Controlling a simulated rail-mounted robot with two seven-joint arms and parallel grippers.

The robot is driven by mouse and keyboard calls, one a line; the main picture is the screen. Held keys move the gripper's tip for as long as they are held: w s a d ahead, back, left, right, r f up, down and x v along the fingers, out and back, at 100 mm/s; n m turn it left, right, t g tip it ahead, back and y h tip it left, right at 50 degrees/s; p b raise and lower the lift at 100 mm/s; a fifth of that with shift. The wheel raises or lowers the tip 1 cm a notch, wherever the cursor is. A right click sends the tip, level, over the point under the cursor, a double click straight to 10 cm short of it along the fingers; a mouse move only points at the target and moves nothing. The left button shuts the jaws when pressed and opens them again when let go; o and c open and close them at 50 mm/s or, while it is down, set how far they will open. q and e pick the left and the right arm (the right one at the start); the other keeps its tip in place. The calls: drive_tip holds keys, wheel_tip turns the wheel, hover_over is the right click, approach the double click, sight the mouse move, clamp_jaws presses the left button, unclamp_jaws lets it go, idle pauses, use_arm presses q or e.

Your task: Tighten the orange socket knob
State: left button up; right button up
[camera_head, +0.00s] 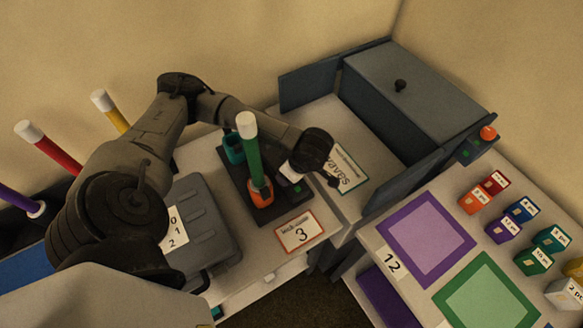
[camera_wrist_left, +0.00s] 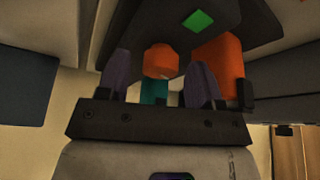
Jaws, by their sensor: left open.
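The orange socket (camera_head: 260,196) stands on a dark base (camera_head: 238,180) in the head view, with a green, white-tipped rod (camera_head: 249,155) upright in it. In the left wrist view an orange block (camera_wrist_left: 218,62), probably this socket, is at the right, beside one finger. A rounded orange knob (camera_wrist_left: 162,60) shows between the fingers of my left gripper (camera_wrist_left: 158,70), with teal behind it. The fingers are apart and stand on either side of it in that view; I cannot tell whether they touch it. In the head view the wrist hides most of the gripper. My right gripper is not in view.
A teal socket (camera_head: 233,149) stands behind the orange one. A card marked 3 (camera_head: 299,232) lies in front. A grey case (camera_head: 205,225) is to the left. An open dark cabinet (camera_head: 415,90) stands at the back right. Small coloured boxes (camera_head: 503,229) stand on the right table.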

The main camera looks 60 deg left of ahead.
use_arm(q)
drive_tip(key=p+v, duration=0.5)
drive_tip(key=v, duration=0.9)
idle(0.4)
